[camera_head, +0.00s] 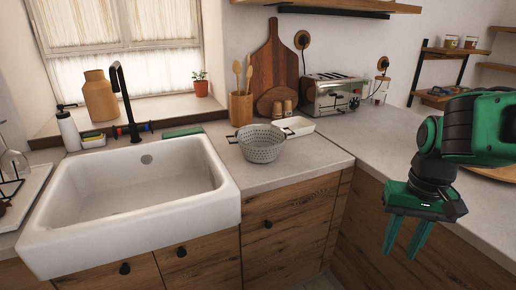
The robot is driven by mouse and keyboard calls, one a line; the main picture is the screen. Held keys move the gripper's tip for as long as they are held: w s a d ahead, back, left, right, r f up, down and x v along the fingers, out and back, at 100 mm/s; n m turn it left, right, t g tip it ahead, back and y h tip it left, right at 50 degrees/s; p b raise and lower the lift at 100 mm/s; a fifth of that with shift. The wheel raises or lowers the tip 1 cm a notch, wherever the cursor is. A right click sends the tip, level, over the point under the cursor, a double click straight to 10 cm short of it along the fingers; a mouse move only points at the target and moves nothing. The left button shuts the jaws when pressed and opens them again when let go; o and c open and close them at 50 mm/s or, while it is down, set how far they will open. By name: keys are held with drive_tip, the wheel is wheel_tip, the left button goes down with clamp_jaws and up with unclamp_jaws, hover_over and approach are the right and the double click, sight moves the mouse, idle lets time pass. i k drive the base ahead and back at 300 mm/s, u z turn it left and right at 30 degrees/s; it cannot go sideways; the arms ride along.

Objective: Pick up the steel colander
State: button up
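The steel colander (262,145) is a grey perforated bowl with a dark handle on its left side. It sits upright on the counter just right of the sink. My gripper (404,248) is at the right of the view, well to the right of the colander and apart from it. Its two green fingers point down with a gap between them and nothing in the gap.
A white sink (130,198) lies left of the colander. A toaster (333,95) is further back. The counter (310,158) right of the colander is clear.

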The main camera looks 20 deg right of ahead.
sight(259, 144)
drive_tip(key=k, duration=1.25)
drive_tip(key=u, duration=0.5)
drive_tip(key=i, duration=1.9)
drive_tip(key=z, duration=0.8)
